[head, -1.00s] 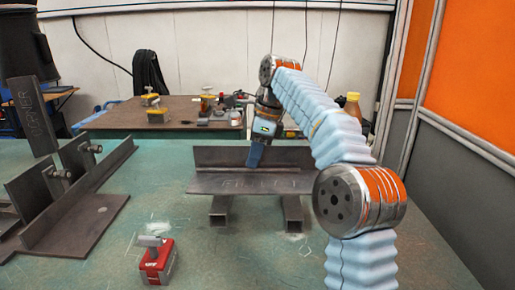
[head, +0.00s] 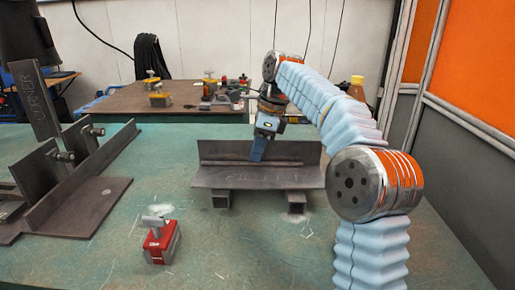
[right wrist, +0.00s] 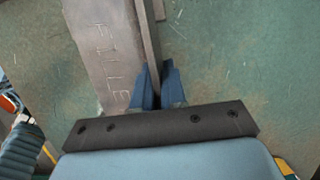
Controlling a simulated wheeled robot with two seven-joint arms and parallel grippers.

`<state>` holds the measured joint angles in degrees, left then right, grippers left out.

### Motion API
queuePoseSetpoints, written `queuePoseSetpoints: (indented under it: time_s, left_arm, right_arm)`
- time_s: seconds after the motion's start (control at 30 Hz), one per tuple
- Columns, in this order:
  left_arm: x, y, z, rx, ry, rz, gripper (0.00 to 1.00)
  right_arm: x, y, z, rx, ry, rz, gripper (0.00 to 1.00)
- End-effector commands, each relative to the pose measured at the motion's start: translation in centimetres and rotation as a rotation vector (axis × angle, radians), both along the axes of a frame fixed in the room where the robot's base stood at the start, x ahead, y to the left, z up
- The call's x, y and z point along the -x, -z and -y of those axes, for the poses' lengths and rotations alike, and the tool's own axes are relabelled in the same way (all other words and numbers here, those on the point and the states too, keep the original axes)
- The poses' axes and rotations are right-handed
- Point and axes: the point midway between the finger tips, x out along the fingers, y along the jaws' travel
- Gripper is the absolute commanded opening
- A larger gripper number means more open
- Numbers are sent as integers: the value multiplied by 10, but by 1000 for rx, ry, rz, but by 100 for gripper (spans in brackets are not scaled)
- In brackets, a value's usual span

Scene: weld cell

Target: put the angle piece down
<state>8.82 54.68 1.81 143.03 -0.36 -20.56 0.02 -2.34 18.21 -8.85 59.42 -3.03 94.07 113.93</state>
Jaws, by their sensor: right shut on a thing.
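The angle piece (head: 225,178) is a dark steel L-section with one flange lying flat and one standing upright at the back. It lies level across two short square tubes (head: 221,199) (head: 297,203) on the green table; I cannot tell if it fully touches them. My right gripper (head: 257,151) reaches down from behind, shut on the upright flange near its middle. In the right wrist view the blue fingers (right wrist: 153,88) sit on both sides of that flange, and chalk-like lettering shows on the flat flange (right wrist: 105,45). My left gripper is not in view.
A red magnet block (head: 161,242) stands on the green table in front. At left is a dark steel fixture (head: 75,190) with upright plates and bolts. A brown table (head: 185,112) with small tools stands behind.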

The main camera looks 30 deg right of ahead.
Motion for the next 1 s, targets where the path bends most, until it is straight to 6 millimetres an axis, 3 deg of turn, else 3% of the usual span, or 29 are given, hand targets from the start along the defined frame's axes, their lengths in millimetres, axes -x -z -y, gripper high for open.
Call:
queuePoseSetpoints:
  time_s: [0.27, 0.3, 0.43, 0.77, 1.0]
  left_arm:
    - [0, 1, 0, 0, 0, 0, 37]
    - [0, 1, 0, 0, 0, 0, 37]
    - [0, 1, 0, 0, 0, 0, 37]
    - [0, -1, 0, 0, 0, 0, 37]
    - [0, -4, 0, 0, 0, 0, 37]
  right_arm:
    - [0, -1, -1, -3, 0, 9, 0]
    - [0, 3, 0, 1, 0, 1, 17]
    - [0, 3, 0, 1, 0, 1, 37]
    - [0, -1, 0, 1, 0, 1, 37]
    - [3, -36, 7, 1, 1, 5, 37]
